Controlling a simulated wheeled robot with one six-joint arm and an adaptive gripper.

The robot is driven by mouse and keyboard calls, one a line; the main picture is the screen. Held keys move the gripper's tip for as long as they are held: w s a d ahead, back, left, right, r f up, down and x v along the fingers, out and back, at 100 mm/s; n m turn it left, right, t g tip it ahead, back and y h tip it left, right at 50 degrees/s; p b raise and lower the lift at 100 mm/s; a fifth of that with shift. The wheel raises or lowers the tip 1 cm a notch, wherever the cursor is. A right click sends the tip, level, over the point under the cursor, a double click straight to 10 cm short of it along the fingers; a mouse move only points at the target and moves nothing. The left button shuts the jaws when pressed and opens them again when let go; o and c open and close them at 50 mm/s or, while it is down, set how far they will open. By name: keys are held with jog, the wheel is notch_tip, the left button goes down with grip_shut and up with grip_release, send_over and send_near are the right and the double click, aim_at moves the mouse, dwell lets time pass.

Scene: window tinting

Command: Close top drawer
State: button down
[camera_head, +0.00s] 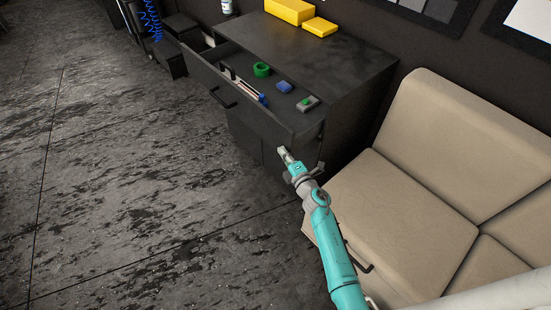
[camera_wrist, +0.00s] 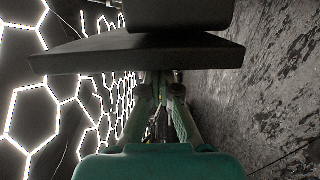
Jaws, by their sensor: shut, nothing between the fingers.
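The top drawer (camera_head: 240,103) of the dark cabinet (camera_head: 330,60) is pulled out, and its inside shows from above. In the wrist view a dark slab, likely the drawer front (camera_wrist: 130,58), spans the upper part. My gripper (camera_head: 284,152) is shut and empty near the right end of the drawer front, on its outer side. I cannot tell whether it touches the panel. The fingers also show in the wrist view (camera_wrist: 160,88), partly in shadow.
Yellow boxes (camera_head: 290,10) lie on the cabinet top. A beige sofa (camera_head: 400,205) stands close on the right. The floor (camera_head: 130,180) on the left is clear.

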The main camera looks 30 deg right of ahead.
aim_at(316, 128)
jog(key=w+d, duration=0.1)
jog(key=d, duration=0.4)
jog(key=w+d, duration=0.1)
jog(key=d, duration=0.4)
jog(key=w+d, duration=0.2)
jog(key=d, duration=0.4)
jog(key=shift+w+d, duration=0.15)
jog(key=shift+d, duration=0.25)
jog(key=shift+d+r, duration=0.1)
jog(key=shift+d, duration=0.05)
